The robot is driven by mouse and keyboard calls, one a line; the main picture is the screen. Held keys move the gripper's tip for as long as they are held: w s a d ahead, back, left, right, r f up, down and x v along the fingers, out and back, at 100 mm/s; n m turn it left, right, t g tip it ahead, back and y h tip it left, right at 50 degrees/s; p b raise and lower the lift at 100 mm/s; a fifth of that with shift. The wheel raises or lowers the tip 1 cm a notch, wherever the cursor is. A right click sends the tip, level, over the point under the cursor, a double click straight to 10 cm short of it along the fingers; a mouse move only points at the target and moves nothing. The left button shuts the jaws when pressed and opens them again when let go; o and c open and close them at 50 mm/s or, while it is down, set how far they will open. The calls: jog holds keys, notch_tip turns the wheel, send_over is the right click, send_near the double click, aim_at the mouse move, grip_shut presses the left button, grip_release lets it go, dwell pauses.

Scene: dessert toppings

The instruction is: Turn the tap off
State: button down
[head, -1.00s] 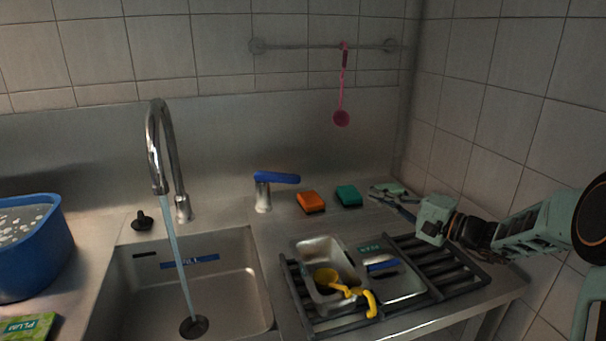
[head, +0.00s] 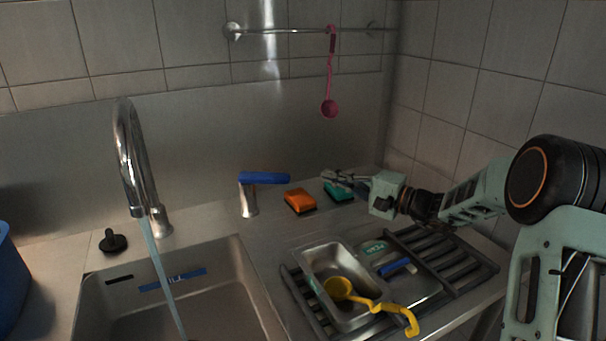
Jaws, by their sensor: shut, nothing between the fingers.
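The chrome tap spout (head: 133,165) arches over the sink at the left, and a stream of water (head: 161,275) runs from it into the basin. The tap's lever handle (head: 264,178) is blue, sits on a short chrome post (head: 248,201) right of the spout, and points right, roughly level. My gripper (head: 326,176) is shut and empty. In the picture it lies just right of the blue handle's tip, with a small gap, near the green sponge. My wrist and forearm reach in from the right.
An orange sponge (head: 300,201) and a green sponge (head: 338,190) lie behind the drying rack (head: 464,262). The rack holds metal pans (head: 333,262) and a yellow ladle (head: 370,303). A pink scoop (head: 329,107) hangs from the wall rail. A black plug (head: 113,241) and a blue tub (head: 10,285) are at left.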

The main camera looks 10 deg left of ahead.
jog(key=x, duration=1)
jog(key=shift+a, duration=0.1)
jog(key=s, duration=0.3)
jog(key=shift+s, duration=0.55)
